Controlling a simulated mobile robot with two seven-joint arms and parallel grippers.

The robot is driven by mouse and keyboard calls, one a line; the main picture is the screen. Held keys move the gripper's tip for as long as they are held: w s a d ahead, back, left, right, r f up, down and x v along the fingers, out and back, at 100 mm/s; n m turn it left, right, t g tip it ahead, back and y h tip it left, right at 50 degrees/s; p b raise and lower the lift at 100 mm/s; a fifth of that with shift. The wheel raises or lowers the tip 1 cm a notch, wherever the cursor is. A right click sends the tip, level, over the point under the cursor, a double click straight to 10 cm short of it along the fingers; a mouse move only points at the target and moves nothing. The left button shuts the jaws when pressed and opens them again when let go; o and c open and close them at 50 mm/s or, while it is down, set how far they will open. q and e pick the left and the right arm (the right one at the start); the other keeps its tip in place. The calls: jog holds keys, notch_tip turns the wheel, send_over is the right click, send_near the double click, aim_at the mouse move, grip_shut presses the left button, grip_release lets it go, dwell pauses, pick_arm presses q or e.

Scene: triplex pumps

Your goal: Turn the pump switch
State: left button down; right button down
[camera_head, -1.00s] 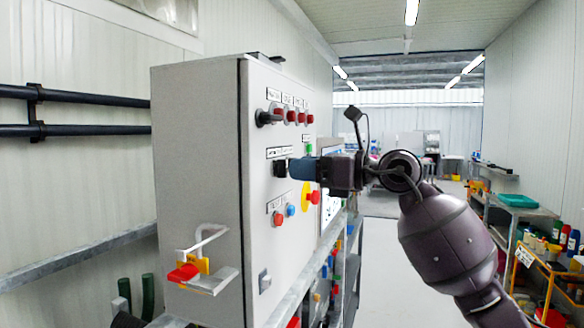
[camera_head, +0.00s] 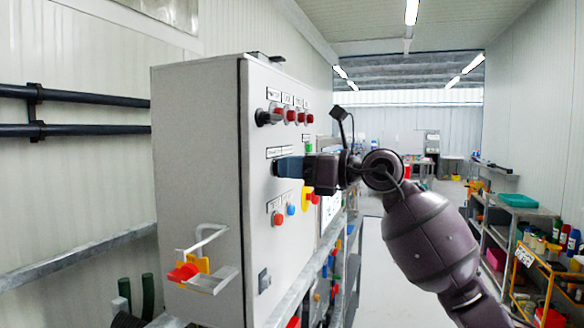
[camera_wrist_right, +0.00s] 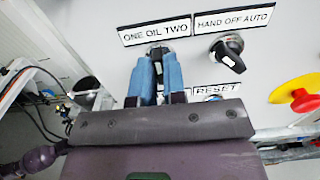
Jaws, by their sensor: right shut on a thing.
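A grey control cabinet (camera_head: 200,180) carries the switches on its front face. My right gripper (camera_head: 281,167) has blue fingers and is at the panel, at the switch under the "ONE OIL TWO" label (camera_wrist_right: 154,33). In the right wrist view its fingers (camera_wrist_right: 158,62) are close together around that switch, shut on it. The switch is mostly hidden by the fingers, so its angle cannot be read. To the right, a second black rotary switch (camera_wrist_right: 228,52) under "HAND OFF AUTO" points diagonally. My left gripper is not in view.
A red emergency stop on a yellow base (camera_wrist_right: 303,98) sits right of the switches. Red and blue buttons (camera_head: 291,209) lie below. A black handle (camera_head: 267,117) and red knobs line the top. A red lock and bracket (camera_head: 183,272) stick out from the cabinet's side. The aisle is clear.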

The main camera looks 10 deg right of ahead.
jog(key=shift+f+n, duration=0.1)
jog(key=shift+n, duration=0.2)
jog(key=n+b, duration=0.3)
jog(key=n, duration=0.5)
jog(key=shift+s+a, duration=0.1)
dwell(0.4)
jog(key=c, duration=1.2)
grip_release()
